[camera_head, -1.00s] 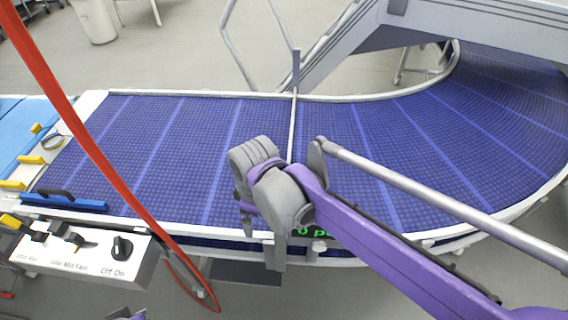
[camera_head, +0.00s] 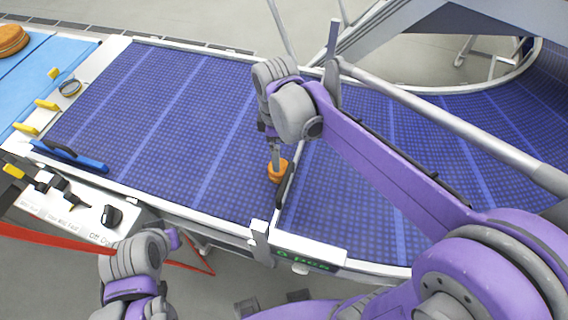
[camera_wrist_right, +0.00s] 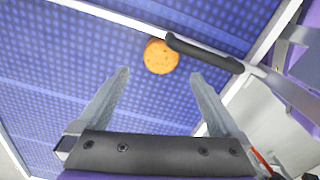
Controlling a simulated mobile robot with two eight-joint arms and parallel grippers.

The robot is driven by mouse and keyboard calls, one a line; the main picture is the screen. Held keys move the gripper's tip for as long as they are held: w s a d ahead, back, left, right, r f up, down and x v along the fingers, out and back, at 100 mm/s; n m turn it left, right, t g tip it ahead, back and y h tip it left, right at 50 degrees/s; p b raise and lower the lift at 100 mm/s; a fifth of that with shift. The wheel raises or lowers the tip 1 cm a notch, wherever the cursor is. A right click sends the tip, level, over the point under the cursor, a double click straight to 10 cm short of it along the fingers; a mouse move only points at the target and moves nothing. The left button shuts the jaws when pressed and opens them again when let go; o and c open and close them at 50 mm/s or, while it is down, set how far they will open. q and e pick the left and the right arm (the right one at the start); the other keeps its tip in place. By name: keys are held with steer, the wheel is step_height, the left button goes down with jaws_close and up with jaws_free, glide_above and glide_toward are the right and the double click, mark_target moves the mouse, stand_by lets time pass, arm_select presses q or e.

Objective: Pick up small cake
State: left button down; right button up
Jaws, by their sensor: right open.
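The small cake (camera_head: 278,172) is a round orange piece on the blue conveyor belt, beside the dark bar of the gate. In the right wrist view the cake (camera_wrist_right: 161,56) shows as an orange disc touching or very near a black handle-like bar. My right gripper (camera_head: 275,160) is above the cake and partly covers it in the head view. In its wrist view the right gripper (camera_wrist_right: 160,76) is open and empty, with the cake just beyond and between the fingertips. My left gripper (camera_head: 172,239) is low at the left, in front of the belt; its jaws are unclear.
The blue conveyor belt (camera_head: 150,110) is mostly bare and curves away at the right. A gate post (camera_head: 260,240) and a green display (camera_head: 303,259) stand at its front edge. A switch panel (camera_head: 75,205) is at left. A larger orange-brown round (camera_head: 12,39) lies at upper left.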

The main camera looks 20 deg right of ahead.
step_height(320, 180, down, 4)
steer(key=shift+s+a, duration=0.15)
step_height(320, 180, down, 6)
steer(key=shift+r, duration=0.15)
steer(key=c, duration=0.8)
steer(key=shift+o, duration=0.2)
steer(key=shift+r, duration=0.1)
